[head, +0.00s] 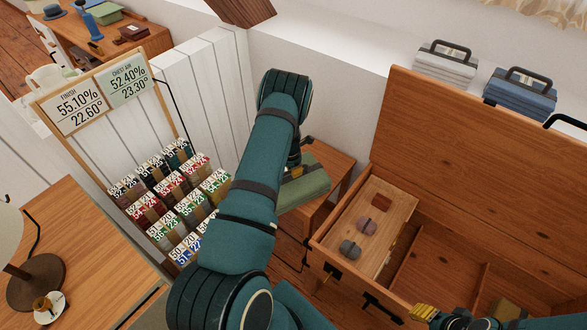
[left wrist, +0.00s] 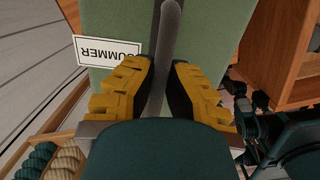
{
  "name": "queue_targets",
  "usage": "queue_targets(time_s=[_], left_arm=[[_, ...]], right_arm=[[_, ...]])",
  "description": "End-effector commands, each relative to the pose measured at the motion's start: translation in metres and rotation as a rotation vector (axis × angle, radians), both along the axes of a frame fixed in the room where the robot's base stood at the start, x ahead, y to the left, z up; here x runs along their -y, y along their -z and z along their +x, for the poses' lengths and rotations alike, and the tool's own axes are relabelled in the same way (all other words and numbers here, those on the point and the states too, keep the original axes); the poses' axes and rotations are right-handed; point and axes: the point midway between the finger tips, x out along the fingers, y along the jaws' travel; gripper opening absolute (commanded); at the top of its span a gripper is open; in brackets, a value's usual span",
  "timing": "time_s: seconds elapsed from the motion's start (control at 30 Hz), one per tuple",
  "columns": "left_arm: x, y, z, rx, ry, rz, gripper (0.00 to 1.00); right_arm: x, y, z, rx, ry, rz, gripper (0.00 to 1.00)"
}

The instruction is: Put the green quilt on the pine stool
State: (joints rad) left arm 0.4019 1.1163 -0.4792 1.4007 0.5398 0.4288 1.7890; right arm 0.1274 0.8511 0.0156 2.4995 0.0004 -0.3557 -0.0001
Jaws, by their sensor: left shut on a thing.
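The green quilt (head: 308,184) is a folded block over the left part of the pine stool (head: 338,163), partly hidden by my left arm. I cannot tell whether it touches the stool top. In the left wrist view the quilt (left wrist: 215,30) has a grey handle and a white "SUMMER" label (left wrist: 108,51), seen upside down. My left gripper (left wrist: 166,75), with yellow fingers, is shut on the handle; its fingers (head: 294,172) are mostly hidden in the head view. My right gripper (head: 424,313) shows only in part at the bottom right, over the chest's front edge.
An open wooden chest (head: 480,130) with a tray (head: 385,200) of small items stands right of the stool. A rack of yarn (head: 165,195) with number cards stands left. Grey (head: 445,65) and blue (head: 520,92) handled bundles lie on the ledge behind.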

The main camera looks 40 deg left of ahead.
Motion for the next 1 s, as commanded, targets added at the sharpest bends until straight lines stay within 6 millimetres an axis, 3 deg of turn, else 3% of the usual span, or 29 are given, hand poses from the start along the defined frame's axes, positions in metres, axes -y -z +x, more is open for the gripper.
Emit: queue_targets(time_s=[0.07,0.1,0.13,0.57,1.0], left_arm=[[-0.001,0.001,0.001,0.003,0.000,0.002,0.00],[0.000,0.002,0.000,-0.001,0.000,0.000,0.23],[0.000,0.002,0.000,-0.001,0.000,0.000,0.34],[0.000,-0.005,0.000,0.000,0.000,0.000,0.34],[-0.001,-0.088,-0.010,0.001,0.000,0.001,0.34]], right_arm=[[0.000,0.002,0.000,0.001,0.000,0.000,0.43],[0.000,0.002,0.000,0.001,0.000,0.000,0.43],[0.000,0.002,0.000,0.001,0.000,0.000,0.43],[0.000,-0.002,0.000,0.000,0.000,0.000,0.43],[-0.001,-0.022,-0.004,-0.010,-0.002,0.002,0.43]])
